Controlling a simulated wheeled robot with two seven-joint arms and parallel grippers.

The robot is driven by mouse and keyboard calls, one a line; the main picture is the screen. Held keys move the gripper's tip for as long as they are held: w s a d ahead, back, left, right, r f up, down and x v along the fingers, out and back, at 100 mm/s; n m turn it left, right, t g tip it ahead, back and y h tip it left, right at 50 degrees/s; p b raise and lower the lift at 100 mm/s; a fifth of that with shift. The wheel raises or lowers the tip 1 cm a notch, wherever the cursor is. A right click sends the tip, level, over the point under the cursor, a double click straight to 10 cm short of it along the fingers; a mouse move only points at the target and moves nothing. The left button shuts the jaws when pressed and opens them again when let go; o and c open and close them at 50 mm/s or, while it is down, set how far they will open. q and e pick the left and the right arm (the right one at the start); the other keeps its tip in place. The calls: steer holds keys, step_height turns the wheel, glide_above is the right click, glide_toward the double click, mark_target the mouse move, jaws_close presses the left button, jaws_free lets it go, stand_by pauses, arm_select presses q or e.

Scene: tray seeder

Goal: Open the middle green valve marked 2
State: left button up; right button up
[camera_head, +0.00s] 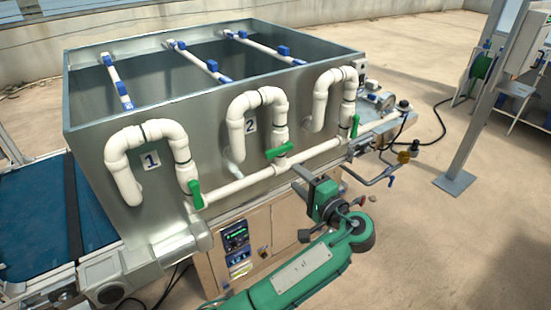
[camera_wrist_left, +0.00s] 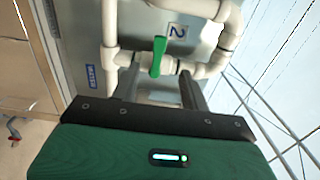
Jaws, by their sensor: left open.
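The middle green valve handle (camera_head: 280,150) sits on the white pipe beside the label 2 (camera_head: 250,126). It lies roughly level, crosswise to its upright pipe. In the left wrist view the handle (camera_wrist_left: 159,56) shows ahead of the fingers, crossing the white pipe, with the label 2 (camera_wrist_left: 177,31) beside it. My left gripper (camera_head: 299,178) is open and empty, just in front of and below the handle in the head view. Its two dark fingers (camera_wrist_left: 160,78) point toward the handle and appear apart from it. My right gripper is not in view.
Green handles on the left pipe (camera_head: 195,194) and right pipe (camera_head: 355,126) stand upright along their pipes. A long white pipe (camera_head: 245,182) runs below the valves on the metal tank (camera_head: 85,150). A wooden control cabinet (camera_head: 287,225) stands below.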

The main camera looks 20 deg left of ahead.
mark_target(272, 156)
arm_select(q)
steer(key=p+x, duration=0.2)
steer(key=x, duration=0.8)
steer(key=shift+r, duration=0.1)
steer(key=shift+w+a+p, duration=0.3)
steer(key=shift+w+a, duration=0.05)
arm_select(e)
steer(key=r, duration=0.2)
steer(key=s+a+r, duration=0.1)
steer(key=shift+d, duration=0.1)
arm_select(q)
jaws_close()
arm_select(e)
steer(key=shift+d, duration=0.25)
